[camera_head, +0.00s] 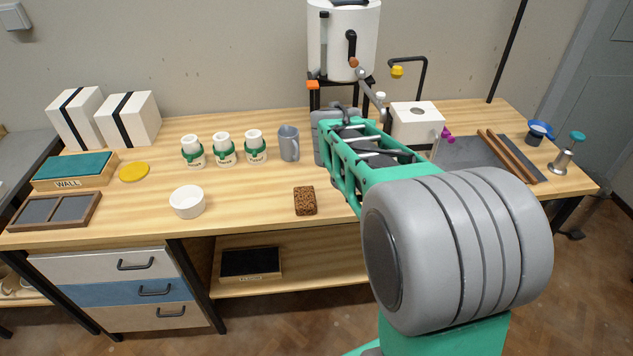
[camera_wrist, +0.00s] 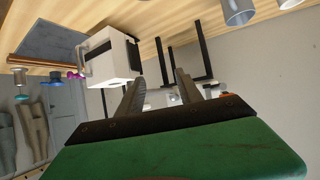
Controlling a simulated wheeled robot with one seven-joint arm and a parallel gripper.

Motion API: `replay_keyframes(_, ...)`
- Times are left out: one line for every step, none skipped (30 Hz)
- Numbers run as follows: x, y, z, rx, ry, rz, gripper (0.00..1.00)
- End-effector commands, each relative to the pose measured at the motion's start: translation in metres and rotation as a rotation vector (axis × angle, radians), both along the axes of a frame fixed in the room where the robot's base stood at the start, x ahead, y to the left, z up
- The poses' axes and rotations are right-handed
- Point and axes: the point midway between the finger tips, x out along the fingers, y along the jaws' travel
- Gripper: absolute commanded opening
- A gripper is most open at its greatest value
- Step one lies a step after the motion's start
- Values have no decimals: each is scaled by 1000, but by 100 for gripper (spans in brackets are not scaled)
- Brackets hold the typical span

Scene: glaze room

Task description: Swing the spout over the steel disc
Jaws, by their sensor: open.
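A white tank (camera_head: 342,40) stands on a black stand at the back of the table in the head view. A thin grey spout (camera_head: 371,92) slants down and right from its front, by a brown knob (camera_head: 353,62). The spout's lower end is close behind my arm, and I cannot tell what lies under it. I cannot make out the steel disc in either view; my arm covers part of the table there. My gripper (camera_wrist: 160,76) is open and empty in the wrist view, its fingers pointing toward the stand (camera_wrist: 204,62) and a white box (camera_wrist: 108,56).
The white box (camera_head: 416,124) stands right of my arm. A black bent pipe with a yellow end (camera_head: 397,71) rises behind it. A grey mug (camera_head: 289,143) and three white jars (camera_head: 224,150) stand left. The table front left of centre is mostly clear.

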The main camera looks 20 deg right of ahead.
Motion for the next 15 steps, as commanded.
replay_keyframes(-5, 9, 0, 13, 19, 18, 42)
replay_keyframes(-9, 15, -1, 23, 33, 28, 42)
replay_keyframes(-13, 24, -3, 34, 52, 44, 42)
replay_keyframes(-17, 29, -4, 43, 66, 55, 42)
replay_keyframes(-20, 35, -5, 51, 81, 67, 42)
replay_keyframes(-25, 43, -8, 62, 102, 84, 42)
replay_keyframes(-29, 49, -9, 70, 115, 97, 42)
replay_keyframes(-33, 55, -10, 78, 131, 108, 42)
replay_keyframes(-39, 63, -12, 88, 149, 125, 42)
replay_keyframes(-42, 68, -14, 95, 163, 135, 42)
replay_keyframes(-47, 74, -15, 101, 177, 148, 42)
replay_keyframes(-52, 81, -16, 109, 194, 162, 42)
replay_keyframes(-56, 86, -18, 116, 210, 175, 42)
replay_keyframes(-60, 91, -19, 121, 222, 187, 42)
replay_keyframes(-66, 98, -21, 129, 242, 202, 42)
